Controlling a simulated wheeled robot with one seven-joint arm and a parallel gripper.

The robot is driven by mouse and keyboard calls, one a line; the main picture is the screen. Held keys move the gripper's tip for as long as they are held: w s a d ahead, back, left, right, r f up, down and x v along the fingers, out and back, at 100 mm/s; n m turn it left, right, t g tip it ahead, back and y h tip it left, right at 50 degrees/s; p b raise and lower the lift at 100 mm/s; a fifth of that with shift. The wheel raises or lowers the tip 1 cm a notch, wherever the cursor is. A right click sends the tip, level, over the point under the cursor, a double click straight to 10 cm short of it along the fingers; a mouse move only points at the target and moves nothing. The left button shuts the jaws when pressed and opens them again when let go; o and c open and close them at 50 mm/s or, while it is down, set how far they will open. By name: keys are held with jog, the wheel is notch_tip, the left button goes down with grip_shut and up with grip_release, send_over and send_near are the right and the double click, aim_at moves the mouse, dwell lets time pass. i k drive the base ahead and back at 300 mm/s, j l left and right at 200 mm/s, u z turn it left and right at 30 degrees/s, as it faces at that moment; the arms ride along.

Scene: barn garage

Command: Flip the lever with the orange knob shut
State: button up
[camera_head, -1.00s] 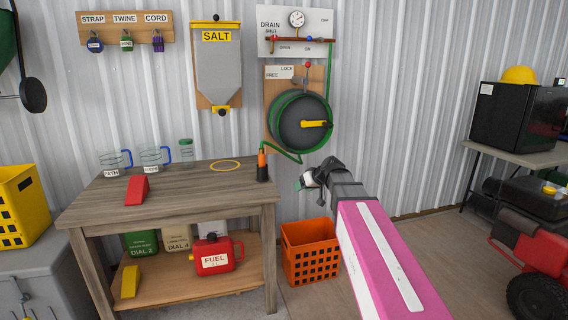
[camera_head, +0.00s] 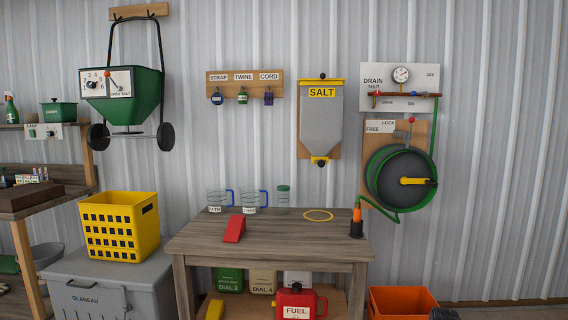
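A green hopper spreader (camera_head: 134,104) hangs on the wall at the upper left. Its white front panel (camera_head: 97,91) has a dial with numbers on the left and a thin lever with an orange-red knob (camera_head: 107,73) on the right. The lever leans up and to the left, above a small OPEN SHUT label. Only a small dark part of my gripper (camera_head: 444,314) shows at the bottom edge, in front of the orange crate, far from the lever at lower right. Its fingers are not clear.
A wooden workbench (camera_head: 191,243) with jars and a red wedge stands in the middle. A grey bin (camera_head: 70,267) with a yellow crate (camera_head: 84,211) on it stands below the spreader. A drain panel (camera_head: 428,76) and hose reel (camera_head: 399,178) are at right. An orange crate (camera_head: 388,297) is at lower right.

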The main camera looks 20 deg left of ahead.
aim_at(108, 73)
jog(key=u, duration=2.2)
jog(key=i+j, duration=0.3)
jog(key=i, duration=0.25)
jog(key=i+j, duration=0.3)
jog(key=i, duration=0.2)
jog(key=i+j+z, duration=0.1)
jog(key=i+j, duration=0.2)
jog(key=i, duration=0.25)
jog(key=i+j, duration=0.3)
jog(key=i, duration=0.2)
jog(key=i+j, duration=0.35)
jog(key=i, duration=0.2)
jog(key=z, duration=0.05)
